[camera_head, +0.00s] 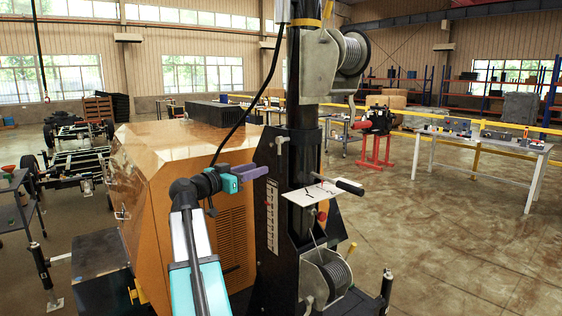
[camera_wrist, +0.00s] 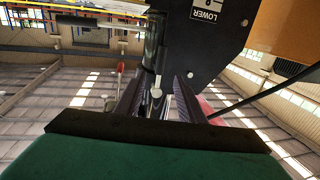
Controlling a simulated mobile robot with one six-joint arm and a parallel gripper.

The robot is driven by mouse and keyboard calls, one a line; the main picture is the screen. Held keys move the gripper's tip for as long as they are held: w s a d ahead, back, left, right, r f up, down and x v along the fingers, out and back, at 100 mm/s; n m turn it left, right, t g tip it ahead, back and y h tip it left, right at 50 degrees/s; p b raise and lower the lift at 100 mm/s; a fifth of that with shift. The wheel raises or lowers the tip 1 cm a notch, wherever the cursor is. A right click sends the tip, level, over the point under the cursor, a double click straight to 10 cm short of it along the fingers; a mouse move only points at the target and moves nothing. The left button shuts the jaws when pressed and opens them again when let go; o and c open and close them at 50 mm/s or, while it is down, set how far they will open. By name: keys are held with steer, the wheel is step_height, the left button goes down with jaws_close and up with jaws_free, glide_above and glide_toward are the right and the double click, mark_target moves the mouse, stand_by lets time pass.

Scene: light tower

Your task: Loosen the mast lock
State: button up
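The black mast (camera_head: 304,110) stands upright at the centre of the head view. A small grey fitting with a knob (camera_head: 282,142) sticks out from its left side; I cannot tell for sure that it is the mast lock. My gripper (camera_head: 262,171), teal with purple fingers, is left of the mast, a little below that fitting, fingers pointing at the mast. In the wrist view my gripper (camera_wrist: 158,98) is open, its two dark fingers apart. A grey rod with a rounded end (camera_wrist: 157,91) shows between them in the picture; contact cannot be told.
An upper winch (camera_head: 349,52) and a lower winch (camera_head: 334,275) sit on the mast. A white plate (camera_head: 313,193) with a dark-gripped handle (camera_head: 349,186) juts out right of my gripper. The orange housing (camera_head: 170,150) stands behind my arm. A black cable hangs above.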

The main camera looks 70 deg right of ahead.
mark_target(278, 162)
steer(key=p+x, duration=0.4)
steer(key=x, duration=0.7)
steer(key=shift+s+d+r, duration=0.1)
steer(key=shift+s+d, duration=0.25)
steer(key=shift+d, duration=0.3)
